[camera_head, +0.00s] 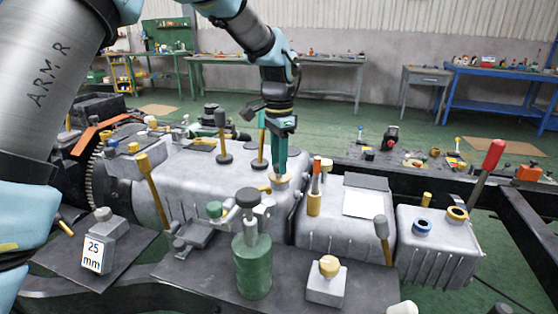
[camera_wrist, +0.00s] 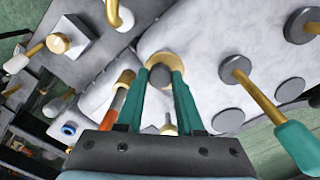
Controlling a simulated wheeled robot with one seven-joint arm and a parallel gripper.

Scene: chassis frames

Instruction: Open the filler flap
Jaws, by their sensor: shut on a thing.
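My gripper (camera_head: 280,170) points down onto the big grey housing (camera_head: 190,178). Its green fingers show in the wrist view (camera_wrist: 163,78). They are shut on a small dark grey knob (camera_wrist: 160,76). The knob stands at a tan round piece (camera_wrist: 156,57) on top of the housing, which also shows in the head view (camera_head: 279,183). This tan piece looks like the filler flap, but I cannot be sure. It seems to lie flat on the housing. The fingers hide part of the knob, and any hinge is not visible.
Levers stand left of my gripper, one with a dark knob (camera_head: 220,118). A orange-and-yellow upright piece (camera_head: 315,188) stands close on its right. A green cylinder (camera_head: 251,262) is in front. A red-handled lever (camera_head: 490,160) rises at the far right. Workbenches (camera_head: 300,65) line the back.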

